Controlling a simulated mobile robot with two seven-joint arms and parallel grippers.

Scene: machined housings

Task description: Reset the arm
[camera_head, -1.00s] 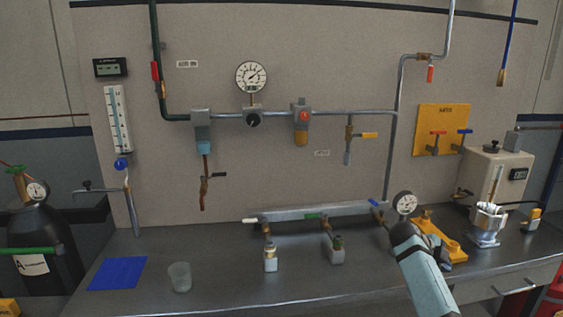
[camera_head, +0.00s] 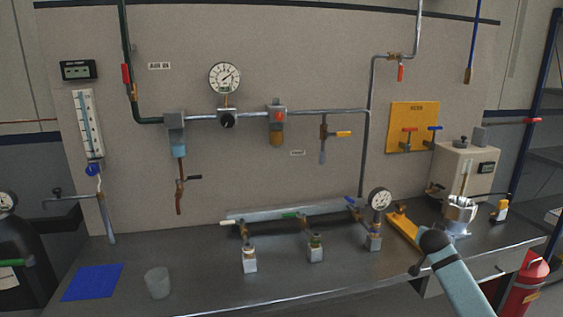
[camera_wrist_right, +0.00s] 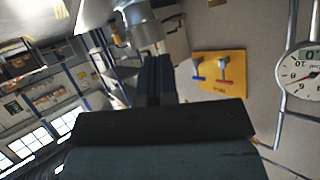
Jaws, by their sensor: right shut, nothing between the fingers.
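My right arm (camera_head: 455,272) reaches in from the bottom right of the head view, over the front right of the bench. Its gripper is mostly hidden behind the arm there. My left arm and gripper are not in view.
A manifold (camera_head: 290,213) with several valves and a gauge (camera_head: 379,199) runs along the bench (camera_head: 210,280). A beaker (camera_head: 158,283) and blue mat (camera_head: 93,283) lie left.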

